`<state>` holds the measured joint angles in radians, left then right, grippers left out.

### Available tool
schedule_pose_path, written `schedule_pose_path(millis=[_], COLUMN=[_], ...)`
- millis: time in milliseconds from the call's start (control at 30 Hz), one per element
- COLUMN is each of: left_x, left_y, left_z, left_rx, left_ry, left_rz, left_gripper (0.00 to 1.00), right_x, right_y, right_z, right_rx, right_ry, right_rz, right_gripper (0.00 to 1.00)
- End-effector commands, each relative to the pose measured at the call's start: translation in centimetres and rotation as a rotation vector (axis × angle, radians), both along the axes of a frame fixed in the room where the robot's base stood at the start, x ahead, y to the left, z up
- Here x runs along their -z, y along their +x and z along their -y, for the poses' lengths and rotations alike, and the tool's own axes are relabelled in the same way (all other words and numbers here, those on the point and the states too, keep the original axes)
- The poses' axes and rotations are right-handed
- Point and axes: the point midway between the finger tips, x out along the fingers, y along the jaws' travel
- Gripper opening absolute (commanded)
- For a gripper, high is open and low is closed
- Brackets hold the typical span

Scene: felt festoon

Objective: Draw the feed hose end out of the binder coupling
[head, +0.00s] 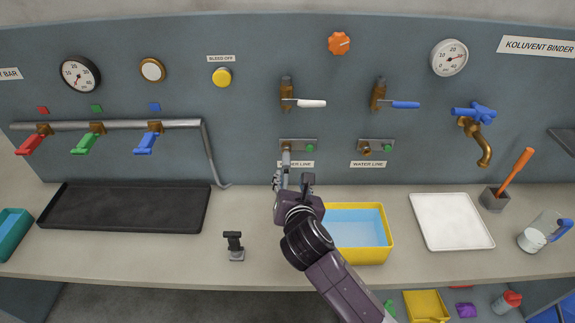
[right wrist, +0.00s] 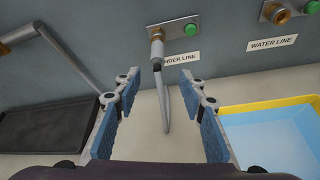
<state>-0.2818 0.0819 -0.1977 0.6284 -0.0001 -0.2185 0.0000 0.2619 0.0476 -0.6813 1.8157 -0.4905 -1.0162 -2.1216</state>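The binder coupling (head: 286,146) sits on a small metal plate with a green button (head: 310,147), on the back panel above a partly covered label. It also shows at the top of the right wrist view (right wrist: 156,33). The grey feed hose end (right wrist: 157,50) is in the coupling, and the hose hangs down from it, tapering. In the head view a short piece of hose (head: 286,159) shows above my gripper. My right gripper (head: 292,181) is open just below the coupling. In the right wrist view its fingers (right wrist: 160,82) stand apart either side of the hose; contact is not visible. My left gripper is out of view.
A yellow tub (head: 387,250) of pale blue liquid stands close right of my right arm. The water line coupling (head: 366,148) is to the right. A black tray (head: 120,226), a small black-handled item (head: 234,243) and a white tray (head: 488,242) are on the counter.

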Motion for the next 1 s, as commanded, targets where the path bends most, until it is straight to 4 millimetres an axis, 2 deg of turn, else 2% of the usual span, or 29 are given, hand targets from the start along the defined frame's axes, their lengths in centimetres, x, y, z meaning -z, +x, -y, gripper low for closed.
schedule_pose_path(millis=[167,333,467,567,833,1000], left_x=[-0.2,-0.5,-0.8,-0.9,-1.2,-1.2], left_y=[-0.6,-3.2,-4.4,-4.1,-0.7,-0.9], left_z=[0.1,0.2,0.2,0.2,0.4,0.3], left_rx=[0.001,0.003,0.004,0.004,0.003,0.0], left_ry=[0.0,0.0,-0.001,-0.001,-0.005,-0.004], left_rz=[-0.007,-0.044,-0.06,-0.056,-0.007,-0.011], left_gripper=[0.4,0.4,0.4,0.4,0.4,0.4], right_x=[-0.1,0.8,1.5,2.0,2.6,2.6], right_y=[1.3,3.4,5.1,6.1,7.4,7.4], right_z=[-0.4,-0.7,-0.8,-0.9,-1.1,-1.1], right_rx=[-0.019,-0.017,-0.017,-0.017,-0.019,-0.019], right_ry=[-0.04,-0.037,-0.035,-0.035,-0.033,-0.033], right_rz=[0.016,0.014,0.014,0.015,0.014,0.014], right_gripper=[0.38,0.38,0.38,0.38,0.38,0.38])
